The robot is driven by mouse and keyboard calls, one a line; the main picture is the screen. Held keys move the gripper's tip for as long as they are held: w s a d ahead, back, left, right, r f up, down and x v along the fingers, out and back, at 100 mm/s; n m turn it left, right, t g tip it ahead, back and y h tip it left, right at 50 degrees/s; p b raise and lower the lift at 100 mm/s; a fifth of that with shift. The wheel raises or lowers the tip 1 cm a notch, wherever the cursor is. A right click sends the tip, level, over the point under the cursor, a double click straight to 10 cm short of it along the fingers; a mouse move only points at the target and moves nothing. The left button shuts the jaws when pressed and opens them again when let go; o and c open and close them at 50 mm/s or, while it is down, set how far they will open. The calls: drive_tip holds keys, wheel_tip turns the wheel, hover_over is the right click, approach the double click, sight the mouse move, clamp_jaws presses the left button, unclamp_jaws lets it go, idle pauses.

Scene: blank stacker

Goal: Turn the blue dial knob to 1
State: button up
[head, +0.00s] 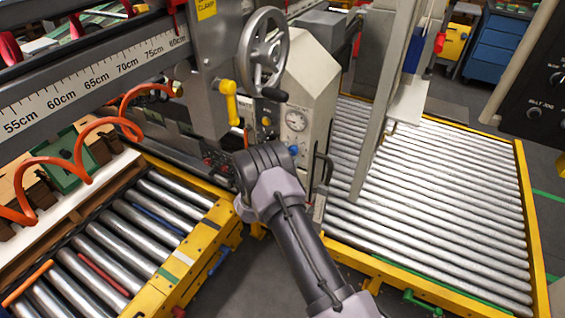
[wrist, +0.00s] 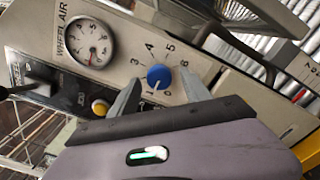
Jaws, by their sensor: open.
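The blue dial knob (wrist: 158,76) sits on a pale panel in the middle of the wrist view, with numbers printed around it. A pale mark shows at the knob's lower edge, near the low numbers; I cannot tell exactly which number it meets. My gripper (wrist: 160,84) is open, with one grey finger at the left of the knob and one at the right. I cannot tell whether either finger touches it. In the head view the blue knob (head: 294,150) shows beside the end of my arm, which hides the gripper.
A round air gauge (wrist: 88,41) is left of the knob, with a yellow button (wrist: 100,107) below it. A dark curved handle (wrist: 225,38) is to the right. In the head view, a handwheel (head: 264,50) and yellow lever (head: 229,100) stand above my arm.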

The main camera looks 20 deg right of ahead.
drive_tip(key=p+v, duration=0.4)
drive_tip(key=v, duration=1.3)
